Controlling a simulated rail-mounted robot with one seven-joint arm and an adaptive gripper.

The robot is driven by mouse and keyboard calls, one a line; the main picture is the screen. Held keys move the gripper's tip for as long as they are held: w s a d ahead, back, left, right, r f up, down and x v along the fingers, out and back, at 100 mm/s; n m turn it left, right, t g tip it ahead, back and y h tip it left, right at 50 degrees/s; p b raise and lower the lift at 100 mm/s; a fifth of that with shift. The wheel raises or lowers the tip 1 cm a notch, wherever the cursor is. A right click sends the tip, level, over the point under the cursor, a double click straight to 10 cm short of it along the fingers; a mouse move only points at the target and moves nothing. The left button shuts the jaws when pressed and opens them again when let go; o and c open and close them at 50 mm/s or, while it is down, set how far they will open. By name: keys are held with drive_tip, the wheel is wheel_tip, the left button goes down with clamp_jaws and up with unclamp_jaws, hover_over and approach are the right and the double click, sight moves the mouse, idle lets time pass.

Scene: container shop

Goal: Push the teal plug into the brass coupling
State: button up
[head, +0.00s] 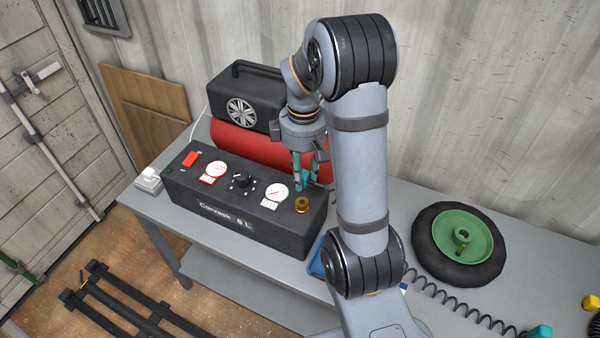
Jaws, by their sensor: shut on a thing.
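The brass coupling (302,204) stands upright on the top of the black control box (240,215), near its right end. My gripper (306,172) points down just above and behind the coupling and is shut on the teal plug (307,181). The plug shows as a small teal piece between the fingers, largely hidden by them. It appears apart from the coupling, but the exact gap cannot be told from this angle.
Behind the box is a red tank (240,146) with a black compressor (246,97). Gauges, a knob and a red switch (190,159) sit on the box top. To the right are a green-hubbed wheel (457,246), a coiled hose (455,298) and another teal piece (539,331).

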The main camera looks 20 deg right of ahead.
drive_tip(key=shift+s+d+r, duration=0.1)
drive_tip(key=shift+s+d, duration=0.05)
drive_tip(key=shift+d, duration=0.05)
drive_tip(key=shift+w+a+f, duration=0.2)
drive_tip(key=shift+a+f, duration=0.05)
drive_tip(key=shift+s+d+f+b, duration=0.1)
drive_tip(key=shift+f+b, duration=0.55)
drive_tip(key=shift+b, duration=0.05)
drive_tip(key=shift+f+b, duration=1.9)
drive_tip(key=shift+f, duration=0.25)
drive_tip(key=shift+f+b, duration=0.55)
drive_tip(key=shift+f, duration=0.05)
drive_tip(key=o, duration=1.1)
drive_tip(key=shift+o, duration=0.3)
drive_tip(key=shift+r, duration=0.1)
wheel_tip(320, 180, up, 12)
